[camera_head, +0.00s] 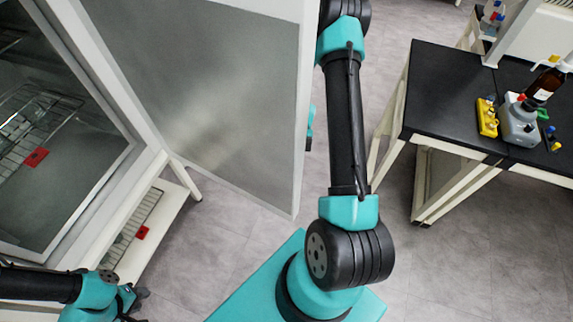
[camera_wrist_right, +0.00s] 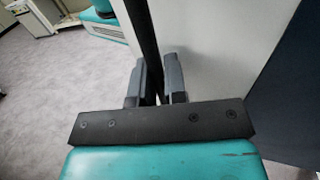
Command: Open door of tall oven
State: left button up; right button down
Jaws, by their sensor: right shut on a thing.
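The tall oven (camera_head: 150,165) stands at the left of the head view. Its door (camera_head: 215,85), a large grey panel in a white frame, stands swung well out from the body. Wire shelves (camera_head: 30,130) with red tags show inside. In the right wrist view, the fingers of my right gripper (camera_wrist_right: 157,85) are shut around a dark upright bar, the door handle (camera_wrist_right: 146,40), beside the pale door face. In the head view the door hides the right gripper. My left gripper (camera_head: 137,302) is low at the left, in front of the oven and apart from the door; its finger gap is unclear.
A black-topped table (camera_head: 450,90) stands at the right, with a yellow rack (camera_head: 487,118) and a grey device holding a brown bottle (camera_head: 545,87).

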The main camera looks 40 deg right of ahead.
jog(key=shift+d, duration=0.15)
jog(key=c, duration=1.2)
grip_release()
jog(key=v, duration=1.2)
jog(key=x, duration=1.2)
jog(key=shift+w+d, duration=0.1)
